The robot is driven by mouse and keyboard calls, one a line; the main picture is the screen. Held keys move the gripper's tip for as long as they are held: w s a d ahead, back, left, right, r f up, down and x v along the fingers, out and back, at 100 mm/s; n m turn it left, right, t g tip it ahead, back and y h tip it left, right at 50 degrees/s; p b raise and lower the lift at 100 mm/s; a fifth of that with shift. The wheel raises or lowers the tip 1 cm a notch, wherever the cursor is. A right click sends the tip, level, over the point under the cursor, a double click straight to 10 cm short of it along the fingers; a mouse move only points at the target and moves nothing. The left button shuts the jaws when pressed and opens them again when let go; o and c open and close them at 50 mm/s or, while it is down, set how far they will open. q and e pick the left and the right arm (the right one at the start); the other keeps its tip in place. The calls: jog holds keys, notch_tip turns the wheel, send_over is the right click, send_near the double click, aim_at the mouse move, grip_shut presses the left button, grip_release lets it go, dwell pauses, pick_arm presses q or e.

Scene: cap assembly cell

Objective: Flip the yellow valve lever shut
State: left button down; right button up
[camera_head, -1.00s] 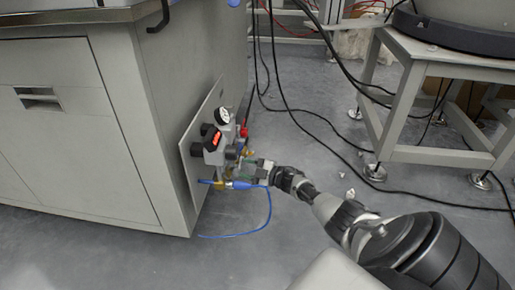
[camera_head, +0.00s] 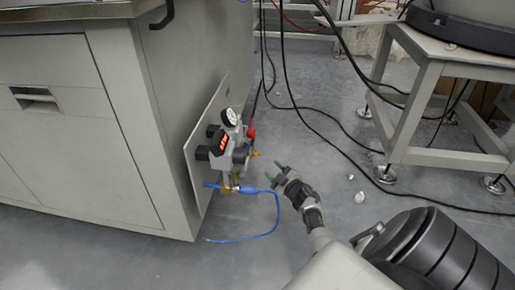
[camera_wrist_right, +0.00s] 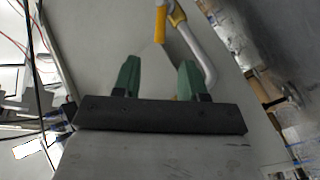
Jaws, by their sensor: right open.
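The yellow valve lever (camera_wrist_right: 160,24) shows near the top of the right wrist view, beyond my fingertips, beside a bent silver pipe (camera_wrist_right: 201,58). In the head view a small yellow part (camera_head: 255,153) sticks out at the right of the valve assembly (camera_head: 232,140); it is too small to tell the lever's position. My right gripper (camera_head: 275,171) is open and empty, to the right of the assembly and apart from it. Its two green fingers also show apart in the right wrist view (camera_wrist_right: 158,78). My left gripper is out of view.
The assembly sits on a plate (camera_head: 197,170) on the grey cabinet's side (camera_head: 120,190). A blue hose (camera_head: 262,234) loops below it. Black cables (camera_head: 318,130) cross the floor behind. A metal stand (camera_head: 410,130) is at right.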

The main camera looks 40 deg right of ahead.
aim_at(256, 154)
jog(key=w+b, duration=0.2)
jog(key=w, duration=0.1)
jog(key=w+d+b, duration=0.1)
jog(key=w+b, duration=0.1)
jog(key=w, duration=0.1)
jog(key=w+b, duration=0.2)
jog(key=w, duration=0.2)
jog(key=shift+d+b, duration=0.15)
jog(key=shift+b, duration=0.25)
